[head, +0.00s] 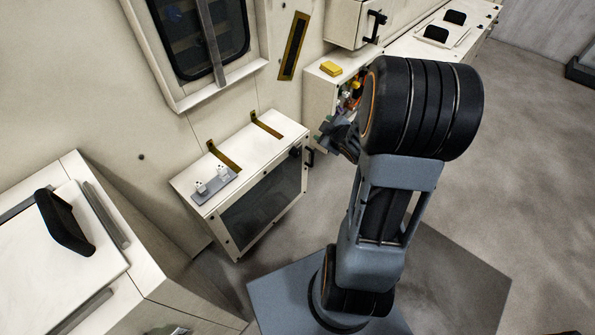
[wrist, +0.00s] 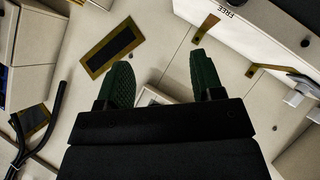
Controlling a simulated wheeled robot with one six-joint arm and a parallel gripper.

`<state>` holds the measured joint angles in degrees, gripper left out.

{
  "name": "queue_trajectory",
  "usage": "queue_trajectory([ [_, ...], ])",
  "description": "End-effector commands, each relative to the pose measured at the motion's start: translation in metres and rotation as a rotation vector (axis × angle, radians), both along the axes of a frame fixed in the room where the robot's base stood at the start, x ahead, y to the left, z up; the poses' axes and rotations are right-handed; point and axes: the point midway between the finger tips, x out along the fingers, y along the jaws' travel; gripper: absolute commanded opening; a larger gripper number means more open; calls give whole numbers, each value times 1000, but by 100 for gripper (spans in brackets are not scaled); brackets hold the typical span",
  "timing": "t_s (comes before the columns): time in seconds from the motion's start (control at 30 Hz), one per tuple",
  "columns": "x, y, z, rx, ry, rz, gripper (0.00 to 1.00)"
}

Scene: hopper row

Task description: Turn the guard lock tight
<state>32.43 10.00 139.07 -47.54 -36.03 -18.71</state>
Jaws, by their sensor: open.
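A low white cabinet (head: 203,199) with a dark see-through front panel (head: 262,196) stands against the wall in the head view. A small black handle-like part (head: 309,156) sits at its right end; I cannot tell whether it is the guard lock. My gripper (head: 341,139) is just right of this cabinet, partly hidden by my arm. In the wrist view my gripper (wrist: 162,80) is open, with two dark green fingers apart and nothing between them. A white face marked "FREE" (wrist: 226,22) lies to the upper right of the fingers. No lock shows clearly.
A grey plate with small white pieces (head: 214,187) and brass brackets (head: 266,125) are on the cabinet top. A yellow block (head: 330,68) tops a box behind my gripper. A white unit with a black handle (head: 65,222) stands at left.

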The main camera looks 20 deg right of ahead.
Motion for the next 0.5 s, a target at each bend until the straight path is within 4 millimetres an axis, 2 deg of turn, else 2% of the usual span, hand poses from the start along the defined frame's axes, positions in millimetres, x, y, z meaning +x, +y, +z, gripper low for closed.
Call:
queue_trajectory([
  [0.03,-3,-5,-50,12,-39,64,61],
  [0.1,-9,-4,-80,32,-115,163,61],
  [0.2,-21,-1,-113,80,-221,271,61],
  [0.33,-39,2,-137,145,-343,359,61],
  [0.5,-55,5,-150,204,-447,413,61],
])
